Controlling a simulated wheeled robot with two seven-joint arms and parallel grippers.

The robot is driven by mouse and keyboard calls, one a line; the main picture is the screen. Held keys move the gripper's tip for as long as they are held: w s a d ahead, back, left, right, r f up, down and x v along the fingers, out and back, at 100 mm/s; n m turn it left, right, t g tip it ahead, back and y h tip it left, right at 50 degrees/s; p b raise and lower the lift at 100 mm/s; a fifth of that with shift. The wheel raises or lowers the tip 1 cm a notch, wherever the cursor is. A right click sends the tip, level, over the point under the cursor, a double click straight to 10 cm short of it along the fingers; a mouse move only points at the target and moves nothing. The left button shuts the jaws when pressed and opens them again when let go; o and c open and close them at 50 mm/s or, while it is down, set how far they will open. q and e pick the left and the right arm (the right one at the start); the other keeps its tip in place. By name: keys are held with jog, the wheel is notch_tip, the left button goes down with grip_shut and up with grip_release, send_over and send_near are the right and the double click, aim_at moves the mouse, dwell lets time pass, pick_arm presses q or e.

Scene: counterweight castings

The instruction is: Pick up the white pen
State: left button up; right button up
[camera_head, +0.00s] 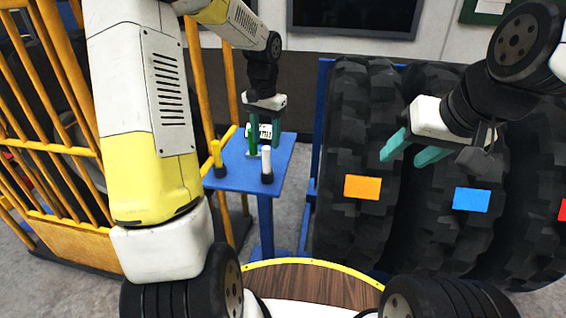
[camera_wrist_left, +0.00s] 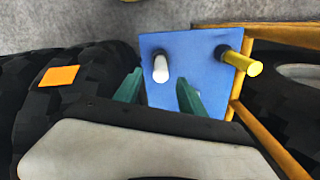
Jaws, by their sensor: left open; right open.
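The white pen (camera_head: 266,160) stands upright in a dark base at the near right part of a small blue stand (camera_head: 232,178). My left gripper (camera_head: 265,138) is open and points down above the stand, beyond the pen in the head view. In the left wrist view the white pen (camera_wrist_left: 161,68) shows between the two teal fingertips (camera_wrist_left: 158,81), with no contact visible. My right gripper (camera_head: 403,157) is open and empty in front of the tyres, away from the stand.
A yellow pen (camera_head: 216,154) stands on the stand's left; it also shows in the left wrist view (camera_wrist_left: 241,63). A dark green upright (camera_head: 252,138), perhaps another pen, overlaps my left finger. Yellow railing (camera_head: 60,150) is at left; large tyres (camera_head: 352,120) are at right.

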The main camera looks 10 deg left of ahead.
aim_at(266, 160)
pick_arm(q)
jog(key=shift+d+f, duration=0.15)
jog(key=shift+f, duration=0.7)
jog(key=f, duration=0.7)
jog(key=shift+w+a, duration=0.15)
jog(key=shift+a, duration=0.1)
jog(key=shift+c, duration=0.5)
grip_shut()
